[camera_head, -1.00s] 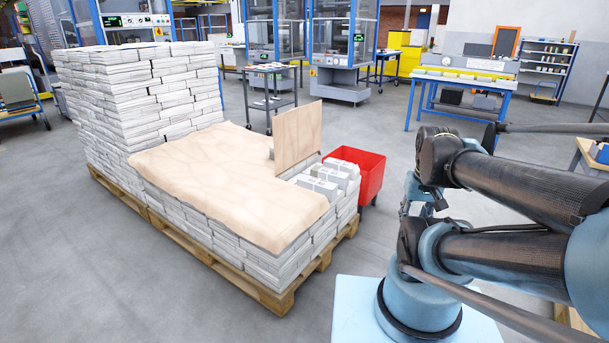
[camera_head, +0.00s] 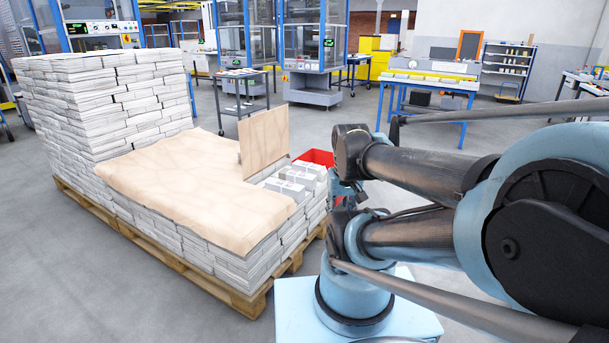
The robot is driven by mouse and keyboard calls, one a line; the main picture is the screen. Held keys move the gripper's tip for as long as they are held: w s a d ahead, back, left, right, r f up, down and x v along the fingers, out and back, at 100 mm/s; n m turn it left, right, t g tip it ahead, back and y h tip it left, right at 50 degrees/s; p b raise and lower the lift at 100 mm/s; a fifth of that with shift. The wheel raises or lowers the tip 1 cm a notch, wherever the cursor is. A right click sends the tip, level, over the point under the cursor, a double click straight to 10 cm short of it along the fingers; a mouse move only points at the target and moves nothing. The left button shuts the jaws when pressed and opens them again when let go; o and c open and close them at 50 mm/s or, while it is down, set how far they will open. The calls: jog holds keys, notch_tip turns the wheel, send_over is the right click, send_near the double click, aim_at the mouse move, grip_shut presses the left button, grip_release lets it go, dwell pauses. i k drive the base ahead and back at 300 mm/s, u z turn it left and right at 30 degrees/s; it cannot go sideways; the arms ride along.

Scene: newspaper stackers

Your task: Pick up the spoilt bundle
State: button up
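Several strapped paper bundles (camera_head: 296,177) lie in the uncovered corner of the low stack, beside a tan sheet that stands upright. They look white to grey and are small in this view; I cannot tell which one is spoilt. My arm crosses the right side of the picture, with its dark joints just right of that corner. My gripper does not show clearly in this view.
The low stack is covered by a tan sheet (camera_head: 190,180) on a wooden pallet (camera_head: 243,303). A taller stack (camera_head: 105,100) stands behind left. A red bin (camera_head: 318,157) is partly hidden by my arm. Floor in front of the pallet is clear.

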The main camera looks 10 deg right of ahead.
aim_at(321, 171)
jog(key=i, duration=1)
jog(key=z, duration=0.05)
